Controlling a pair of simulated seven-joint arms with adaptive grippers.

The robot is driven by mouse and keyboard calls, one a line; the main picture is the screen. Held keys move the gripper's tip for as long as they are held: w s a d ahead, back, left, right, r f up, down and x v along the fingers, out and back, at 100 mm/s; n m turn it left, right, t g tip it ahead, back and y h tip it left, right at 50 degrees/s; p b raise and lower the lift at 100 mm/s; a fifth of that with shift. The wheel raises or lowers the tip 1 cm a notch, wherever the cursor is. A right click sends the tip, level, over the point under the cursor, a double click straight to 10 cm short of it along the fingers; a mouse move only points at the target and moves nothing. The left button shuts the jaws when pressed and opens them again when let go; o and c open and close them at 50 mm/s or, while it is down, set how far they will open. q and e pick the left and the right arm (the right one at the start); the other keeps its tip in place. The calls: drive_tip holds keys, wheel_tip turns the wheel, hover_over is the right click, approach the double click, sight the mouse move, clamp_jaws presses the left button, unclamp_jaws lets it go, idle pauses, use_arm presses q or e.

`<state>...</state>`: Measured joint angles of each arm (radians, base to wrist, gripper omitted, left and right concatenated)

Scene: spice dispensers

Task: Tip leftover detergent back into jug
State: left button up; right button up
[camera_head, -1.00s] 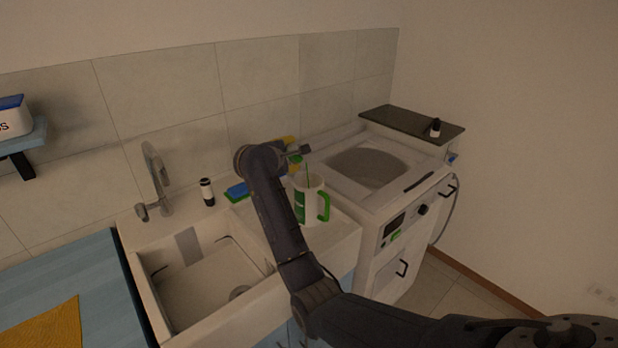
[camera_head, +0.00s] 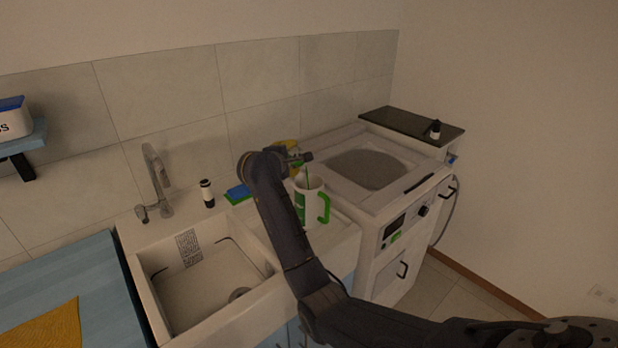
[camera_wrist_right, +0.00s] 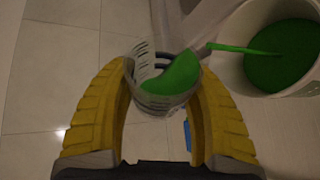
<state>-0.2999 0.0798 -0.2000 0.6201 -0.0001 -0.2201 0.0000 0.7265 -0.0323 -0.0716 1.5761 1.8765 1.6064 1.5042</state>
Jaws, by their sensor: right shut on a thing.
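My right gripper (camera_wrist_right: 165,95) has yellow fingers shut around a small clear measuring cup (camera_wrist_right: 143,75) with markings on its wall. The cup is tilted, with green detergent (camera_wrist_right: 180,76) at its lip. A green stream runs from the lip into the open jug (camera_wrist_right: 232,74), where more green liquid shows. In the head view the white jug (camera_head: 313,207) with a green handle stands upright on the ledge right of the sink. My left gripper is not in view.
The sink (camera_head: 205,295) with its tap (camera_head: 157,180) is on the left. A blue sponge (camera_head: 238,192) and a small dark-and-white bottle (camera_head: 207,193) stand behind it. The washing machine (camera_head: 405,225) is close on the jug's right. A yellow cloth (camera_head: 45,328) lies on the blue counter.

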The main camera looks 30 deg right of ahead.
sight(298, 151)
drive_tip(key=shift+s+d+r+m+t+b, duration=0.2)
drive_tip(key=shift+s+m+t+b, duration=0.05)
drive_tip(key=shift+s+m+b, duration=0.1)
drive_tip(key=shift+s+d+r+m+t+b, duration=0.15)
drive_tip(key=shift+s+r+m+t+b, duration=0.1)
drive_tip(key=shift+s, duration=0.1)
idle(1.0)
drive_tip(key=shift+s+d+r+m+t+b, duration=0.1)
drive_tip(key=shift+s+r+m+t+b, duration=0.2)
drive_tip(key=shift+m+b, duration=0.35)
drive_tip(key=shift+s+d+r+m+t+b, duration=0.1)
drive_tip(key=shift+r+m+t+b, duration=0.15)
drive_tip(key=shift+m+t+b, duration=0.3)
idle(1.7)
drive_tip(key=shift+w+f+n+g, duration=0.1)
drive_tip(key=shift+w+n+g, duration=0.15)
drive_tip(key=shift+n, duration=0.25)
drive_tip(key=shift+w+a+f+n+g, duration=0.25)
drive_tip(key=shift+w+f+n+g, duration=0.2)
drive_tip(key=shift+n+g, duration=0.35)
drive_tip(key=shift+w+a+f+n+g, duration=0.35)
drive_tip(key=shift+w+n, duration=0.2)
drive_tip(key=shift+n, duration=0.15)
drive_tip(key=shift+s, duration=0.1)
drive_tip(key=shift+r, duration=0.15)
